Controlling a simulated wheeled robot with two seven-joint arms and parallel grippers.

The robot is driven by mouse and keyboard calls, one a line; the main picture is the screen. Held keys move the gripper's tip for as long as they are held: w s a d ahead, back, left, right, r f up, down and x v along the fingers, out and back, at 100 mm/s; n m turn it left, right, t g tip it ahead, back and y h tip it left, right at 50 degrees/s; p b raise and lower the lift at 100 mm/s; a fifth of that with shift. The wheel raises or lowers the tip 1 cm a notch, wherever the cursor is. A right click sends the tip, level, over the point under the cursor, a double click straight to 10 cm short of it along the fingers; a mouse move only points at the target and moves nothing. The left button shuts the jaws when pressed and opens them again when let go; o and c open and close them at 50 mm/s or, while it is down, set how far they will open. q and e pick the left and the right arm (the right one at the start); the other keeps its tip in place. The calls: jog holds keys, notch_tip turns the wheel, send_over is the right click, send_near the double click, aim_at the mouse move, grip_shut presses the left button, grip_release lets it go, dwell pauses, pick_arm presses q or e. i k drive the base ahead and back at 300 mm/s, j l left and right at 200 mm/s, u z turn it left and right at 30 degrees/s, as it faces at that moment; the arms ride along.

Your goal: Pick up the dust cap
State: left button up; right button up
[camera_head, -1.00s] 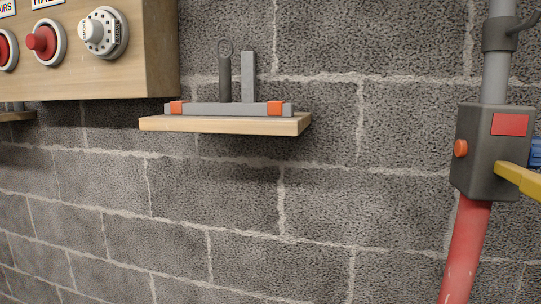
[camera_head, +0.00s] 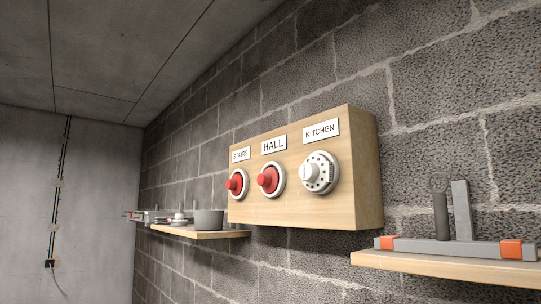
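I cannot tell for certain which thing is the dust cap. A wooden box (camera_head: 300,211) on the block wall carries three round fittings. Under the STAIRS label is a white ring with a red plug-like piece (camera_head: 236,184) in it. Under HALL is another red piece (camera_head: 267,180) in a white ring. Under KITCHEN is a white round fitting (camera_head: 322,173) with dark holes and a white knob-like centre, and no red piece. A small pale round item (camera_head: 179,218) sits on the left shelf, too small to make out. Neither gripper is in view.
The left wooden shelf (camera_head: 205,234) holds a grey cup (camera_head: 209,220) and small items (camera_head: 150,216) at its far end. The right shelf (camera_head: 450,264) holds a grey rack (camera_head: 452,246) with orange ends and two upright bars. A cable (camera_head: 58,200) runs down the far wall.

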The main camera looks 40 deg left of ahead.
aim_at(236, 184)
jog(key=k+u, duration=0.1)
jog(key=u, duration=0.3)
jog(key=k+u, duration=0.1)
jog(key=u, duration=0.3)
jog(key=k+j+u, duration=0.1)
jog(key=u, duration=0.35)
